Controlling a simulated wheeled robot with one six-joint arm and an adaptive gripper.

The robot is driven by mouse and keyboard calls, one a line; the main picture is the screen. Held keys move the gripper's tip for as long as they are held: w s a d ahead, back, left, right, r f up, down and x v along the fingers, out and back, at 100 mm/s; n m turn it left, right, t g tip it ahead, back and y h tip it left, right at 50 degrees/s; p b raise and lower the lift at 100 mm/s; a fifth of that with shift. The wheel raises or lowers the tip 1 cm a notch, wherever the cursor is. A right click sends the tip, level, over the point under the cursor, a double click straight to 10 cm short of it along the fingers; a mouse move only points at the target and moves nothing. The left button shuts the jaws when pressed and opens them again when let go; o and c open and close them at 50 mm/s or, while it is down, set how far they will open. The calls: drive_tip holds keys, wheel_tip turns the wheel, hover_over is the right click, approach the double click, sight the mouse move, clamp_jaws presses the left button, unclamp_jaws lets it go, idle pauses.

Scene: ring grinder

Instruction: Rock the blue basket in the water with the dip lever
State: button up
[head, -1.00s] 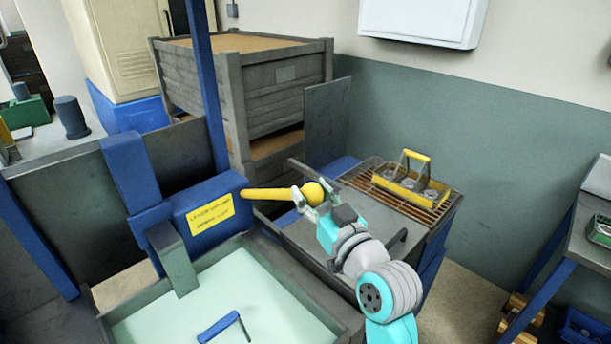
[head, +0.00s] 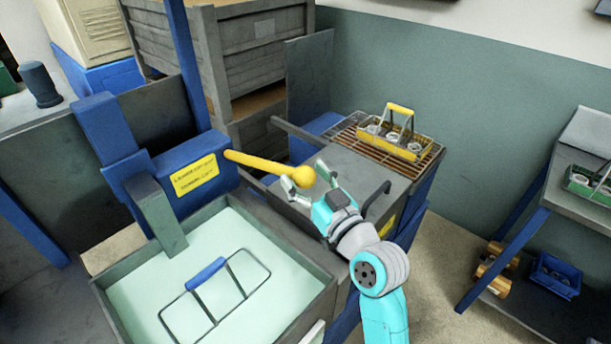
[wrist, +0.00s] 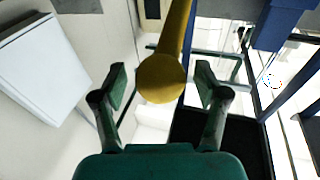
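The dip lever (head: 258,164) is a yellow bar with a ball knob (head: 303,178). It comes out of a blue box (head: 185,172) with a yellow label and slopes down to the right. My gripper (head: 307,178) is open, with one finger on each side of the knob. In the wrist view the knob (wrist: 160,78) sits between the open fingers, with a gap on both sides. The blue basket shows as a blue grip (head: 206,273) on a thin wire frame in the tank of pale water (head: 150,290). Its lower part is hidden by the water.
A grey bench top (head: 365,165) with a dark bar handle lies right of the lever. A yellow carrier (head: 392,140) with cups stands on a wire rack behind it. Wooden crates (head: 260,60) stand at the back. A shelf (head: 570,185) stands at right, with floor between.

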drive_tip(key=v, duration=1.2)
